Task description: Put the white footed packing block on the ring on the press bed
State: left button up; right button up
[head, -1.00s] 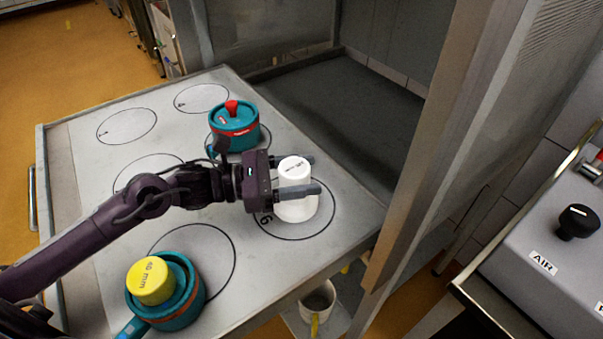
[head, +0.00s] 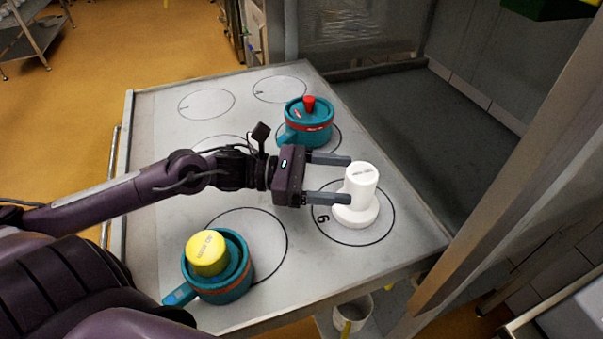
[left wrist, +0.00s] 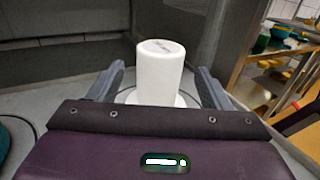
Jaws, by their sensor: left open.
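The white footed packing block (head: 360,190) stands upright on its wide foot inside the marked circle numbered 6 on the grey table (head: 405,255). My left gripper (head: 341,180) is open and empty, just left of the block, with its fingertips near the block's upright part. In the left wrist view the block (left wrist: 159,75) stands ahead between the two open fingers (left wrist: 160,85), with clear gaps on both sides. My right gripper is not in view. I cannot make out the press bed or its ring.
A teal mould with a yellow block (head: 208,253) on it stands at the table's near left. A teal mould with a red knob (head: 308,122) stands behind my gripper. Two circles at the back are empty.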

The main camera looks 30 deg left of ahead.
pick_arm(q)
jog(key=p+v, duration=0.1)
jog(key=v, duration=0.4)
jog(key=shift+s+a, duration=0.15)
jog(key=shift+a, duration=0.1)
jog(key=shift+s+a, duration=0.15)
jog(key=shift+a, duration=0.15)
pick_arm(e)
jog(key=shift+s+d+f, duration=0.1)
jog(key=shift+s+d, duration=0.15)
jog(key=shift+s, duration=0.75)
